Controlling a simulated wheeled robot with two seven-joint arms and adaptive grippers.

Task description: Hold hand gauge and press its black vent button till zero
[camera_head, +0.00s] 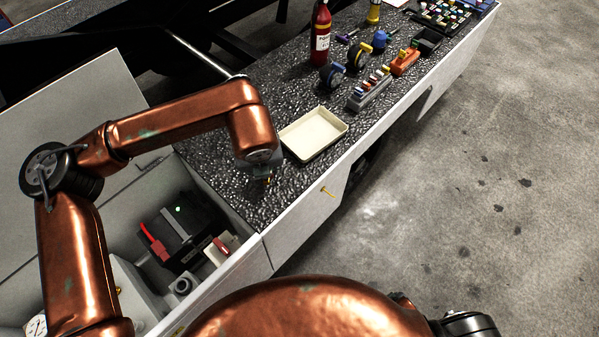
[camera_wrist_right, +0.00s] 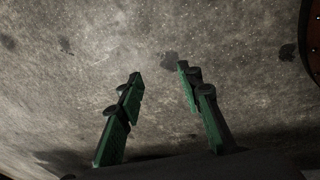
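Two round dark gauge-like items stand on the speckled black worktop, one with a blue part (camera_head: 333,75) and one with a yellow part (camera_head: 359,56). I cannot tell which is the hand gauge, and no black vent button can be made out. My left gripper (camera_head: 262,177) points down over the near end of the worktop, left of the cream tray, well apart from both items; its fingers are too small and dark to read. My right gripper (camera_wrist_right: 160,72) is open and empty, with only concrete floor behind its green fingers.
A cream tray (camera_head: 314,134) lies empty on the worktop (camera_head: 225,180). Beyond it are a rack of small coloured pieces (camera_head: 370,92), an orange item (camera_head: 405,62) and a red extinguisher (camera_head: 320,35). An open compartment at left holds a black box (camera_head: 185,228). Floor at right is clear.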

